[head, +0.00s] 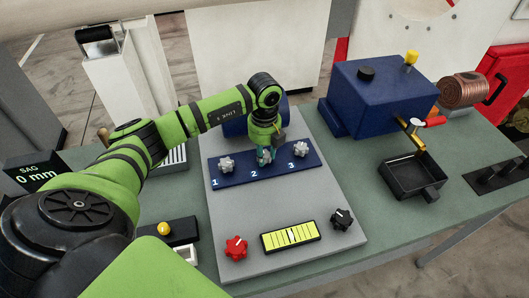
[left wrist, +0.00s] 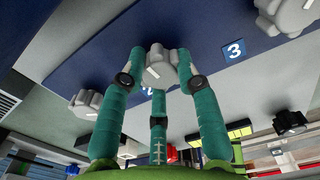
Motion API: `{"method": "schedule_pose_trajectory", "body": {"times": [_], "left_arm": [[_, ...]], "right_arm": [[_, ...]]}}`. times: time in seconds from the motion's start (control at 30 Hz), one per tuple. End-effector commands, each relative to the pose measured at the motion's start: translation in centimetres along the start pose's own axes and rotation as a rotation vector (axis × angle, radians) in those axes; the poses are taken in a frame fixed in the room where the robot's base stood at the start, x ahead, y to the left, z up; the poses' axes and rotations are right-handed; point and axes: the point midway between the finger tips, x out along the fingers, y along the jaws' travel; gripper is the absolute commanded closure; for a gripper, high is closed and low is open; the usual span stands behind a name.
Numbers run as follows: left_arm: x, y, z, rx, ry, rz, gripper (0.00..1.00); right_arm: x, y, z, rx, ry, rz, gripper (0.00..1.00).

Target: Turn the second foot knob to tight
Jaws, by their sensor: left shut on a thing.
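The blue strip (head: 237,177) carries three grey lobed foot knobs beside the white numbers 1, 2 and 3. The second foot knob (left wrist: 160,62) is in the middle, with a pale pointer line on its face in the left wrist view. My left gripper (head: 264,156) reaches down over it, and its teal fingers (left wrist: 160,75) are closed around the knob's sides. In the head view the fingers largely cover this knob. The first foot knob (head: 225,164) and third foot knob (head: 301,149) stand free on either side. My right gripper is not in view.
In front on the grey plate (head: 300,206) are a red knob (head: 236,246), a yellow level gauge (head: 290,236) and a black knob (head: 342,219). A blue box (head: 380,92) and black tray (head: 412,176) stand right. A display (head: 36,172) reads "SAG 0 mm".

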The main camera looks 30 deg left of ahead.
Motion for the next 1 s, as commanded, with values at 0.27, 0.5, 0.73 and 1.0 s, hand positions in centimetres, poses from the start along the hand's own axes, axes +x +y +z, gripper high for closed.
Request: {"method": "schedule_pose_trajectory", "body": {"times": [0.27, 0.5, 0.73, 1.0], "left_arm": [[0.4, 0.0, -0.2, 0.104, 0.004, 0.001, 1.0], [0.6, 0.1, -0.2, 0.296, 0.005, 0.002, 1.0], [0.7, 0.1, -0.2, 0.515, 0.007, 0.002, 1.0], [0.7, 0.2, -0.2, 0.772, 0.009, 0.002, 1.0]], "right_arm": [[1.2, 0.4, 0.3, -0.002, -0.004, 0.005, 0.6], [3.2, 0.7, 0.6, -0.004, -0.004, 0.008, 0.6], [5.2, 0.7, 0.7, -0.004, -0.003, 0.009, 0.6], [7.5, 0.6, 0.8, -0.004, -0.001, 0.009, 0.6]]}}
